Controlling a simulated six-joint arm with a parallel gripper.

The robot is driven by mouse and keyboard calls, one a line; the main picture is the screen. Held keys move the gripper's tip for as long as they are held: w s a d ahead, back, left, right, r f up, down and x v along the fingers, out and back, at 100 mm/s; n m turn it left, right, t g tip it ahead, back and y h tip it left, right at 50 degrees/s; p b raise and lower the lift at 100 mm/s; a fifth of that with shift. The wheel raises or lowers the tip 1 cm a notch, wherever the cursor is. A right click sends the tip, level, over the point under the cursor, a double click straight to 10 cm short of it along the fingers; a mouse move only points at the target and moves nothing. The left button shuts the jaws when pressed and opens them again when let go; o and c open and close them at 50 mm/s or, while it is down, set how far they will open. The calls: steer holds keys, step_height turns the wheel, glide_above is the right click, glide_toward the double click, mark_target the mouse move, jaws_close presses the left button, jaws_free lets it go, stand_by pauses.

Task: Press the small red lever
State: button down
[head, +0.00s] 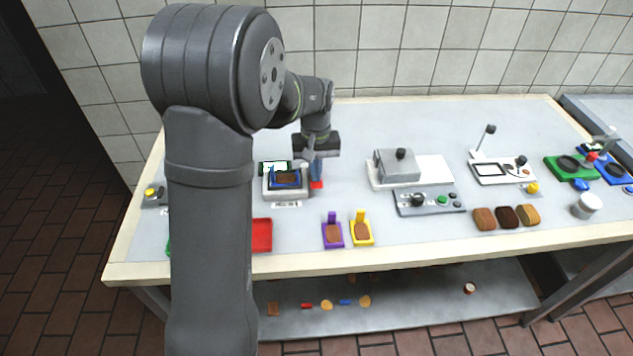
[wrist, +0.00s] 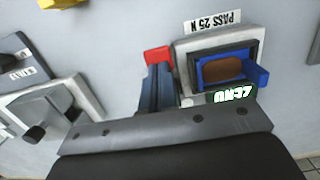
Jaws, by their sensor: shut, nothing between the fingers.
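The small red lever (head: 317,185) sticks out at the right side of a small grey-white press-like device (head: 300,194) on the counter. In the wrist view the red lever (wrist: 158,54) is just beyond my fingertips. My gripper (head: 317,172) points down over the lever, and its blue-grey fingers are shut and empty. It also shows in the wrist view (wrist: 155,72), fingertips at the lever's edge. I cannot tell whether they touch it. The device holds a blue tray (wrist: 261,76) with a brown slice (wrist: 222,69). A "PASS 25 N" label (wrist: 212,21) lies beside it.
A grey box on a white board (head: 440,170) and a knob panel (head: 430,201) stand to the right. A purple holder (head: 332,238), a yellow holder (head: 369,239) and a red tray (head: 262,235) are in front. Bare counter lies between the device and the box.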

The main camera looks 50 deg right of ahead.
step_height(320, 180, down, 3)
steer(key=shift+r, duration=0.1)
steer(key=shift+w+d+r, duration=0.3)
steer(key=shift+w+d, duration=0.25)
steer(key=shift+w+d+r, duration=0.3)
steer(key=shift+w+d, duration=0.25)
step_height(320, 180, up, 18)
steer(key=w+d, duration=0.1)
steer(key=shift+f, duration=0.25)
steer(key=shift+f, duration=0.1)
